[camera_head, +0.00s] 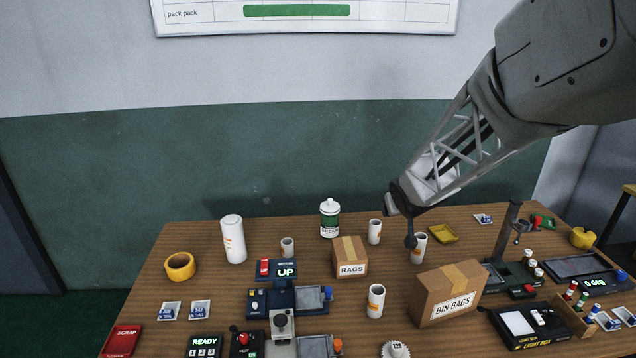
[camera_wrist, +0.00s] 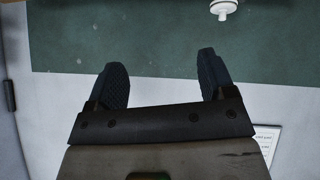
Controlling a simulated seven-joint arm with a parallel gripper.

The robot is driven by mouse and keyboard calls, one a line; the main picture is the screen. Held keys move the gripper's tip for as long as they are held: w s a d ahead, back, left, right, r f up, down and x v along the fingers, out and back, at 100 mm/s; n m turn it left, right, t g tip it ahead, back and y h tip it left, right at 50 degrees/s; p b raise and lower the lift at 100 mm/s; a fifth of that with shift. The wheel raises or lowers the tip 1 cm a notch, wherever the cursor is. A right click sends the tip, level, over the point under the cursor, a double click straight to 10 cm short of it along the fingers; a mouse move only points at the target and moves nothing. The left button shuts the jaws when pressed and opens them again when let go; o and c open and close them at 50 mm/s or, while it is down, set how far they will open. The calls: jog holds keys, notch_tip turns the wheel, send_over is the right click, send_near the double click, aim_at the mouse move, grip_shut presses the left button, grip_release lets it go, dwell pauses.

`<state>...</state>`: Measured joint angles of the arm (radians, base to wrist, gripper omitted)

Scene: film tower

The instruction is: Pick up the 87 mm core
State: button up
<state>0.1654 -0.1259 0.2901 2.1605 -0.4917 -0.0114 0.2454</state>
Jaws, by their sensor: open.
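Several white cylinders stand upright on the wooden table: a tall one (camera_head: 233,240) at left, a short one (camera_head: 287,247), one behind the rags box (camera_head: 375,232), one by my gripper (camera_head: 419,250) and one in front (camera_head: 376,301). Most show an orange mark. I cannot read sizes, so I cannot tell which is the 87 mm core. My gripper (camera_head: 410,241) hangs close to the cylinder behind the bin bags box; I cannot tell whether they touch. In the wrist view my gripper (camera_wrist: 162,78) is open, with nothing between its fingers.
The bin bags box (camera_head: 447,293) and rags box (camera_head: 350,257) stand near the cylinders. A green-and-white bottle (camera_head: 330,220) is at the back, a yellow tape roll (camera_head: 181,266) at left. Devices crowd the front and right. The left back of the table has free room.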

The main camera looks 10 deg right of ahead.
jog(key=w+d+f+n+t+y, duration=0.1)
jog(key=w+d+f+t+y, duration=0.15)
jog(key=w+f, duration=0.75)
jog(key=n+t+y, duration=0.1)
jog(key=n+y, duration=0.1)
jog(key=y, duration=0.2)
send_near(373, 222)
jog(key=shift+a+r+h, duration=0.1)
jog(key=shift+a+h, duration=0.15)
jog(key=shift+a, duration=0.1)
jog(key=shift+x, duration=1.35)
jog(key=shift+w, duration=0.1)
jog(key=shift+x, duration=2.5)
jog(key=shift+d, duration=0.1)
